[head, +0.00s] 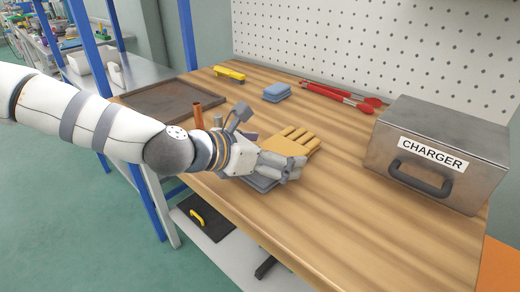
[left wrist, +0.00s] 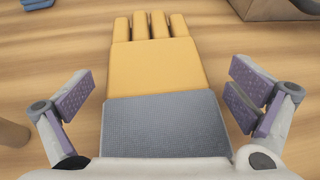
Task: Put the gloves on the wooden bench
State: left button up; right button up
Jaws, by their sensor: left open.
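The gloves (head: 290,140) lie flat on the wooden bench (head: 340,205), tan with fingers pointing to the back and a grey cuff. In the left wrist view the tan part (left wrist: 155,68) and the grey cuff (left wrist: 165,120) fill the middle. I cannot tell whether one glove or a stacked pair lies there. My left gripper (head: 285,168) is over the cuff end in the head view. Its two fingers (left wrist: 170,105) stand apart on either side of the cuff, with gaps between them and the glove. My right gripper is in neither view.
A metal box marked CHARGER (head: 445,130) stands at the bench's right. A brown tray (head: 170,100), a copper-coloured pipe (head: 198,116), a yellow tool (head: 230,73), folded blue cloths (head: 277,92) and red-handled pliers (head: 335,95) lie around. The front right bench top is clear.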

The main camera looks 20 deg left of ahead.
pick_arm(q)
jog(key=p+v, duration=0.1)
jog(key=v, duration=0.1)
jog(key=r+p+v, duration=0.1)
jog(key=v, duration=0.5)
jog(key=shift+w+r+p, duration=0.1)
jog(key=shift+r+p, duration=0.2)
jog(key=shift+p, duration=0.1)
jog(key=shift+s+a+r, duration=0.1)
jog(key=shift+s+a, duration=0.25)
jog(key=shift+s, duration=0.2)
jog(key=shift+s+a+r, duration=0.1)
jog(key=shift+s+a, duration=0.2)
jog(key=shift+s, duration=0.25)
jog(key=shift+s+a+f, duration=0.1)
jog(key=shift+s, duration=0.45)
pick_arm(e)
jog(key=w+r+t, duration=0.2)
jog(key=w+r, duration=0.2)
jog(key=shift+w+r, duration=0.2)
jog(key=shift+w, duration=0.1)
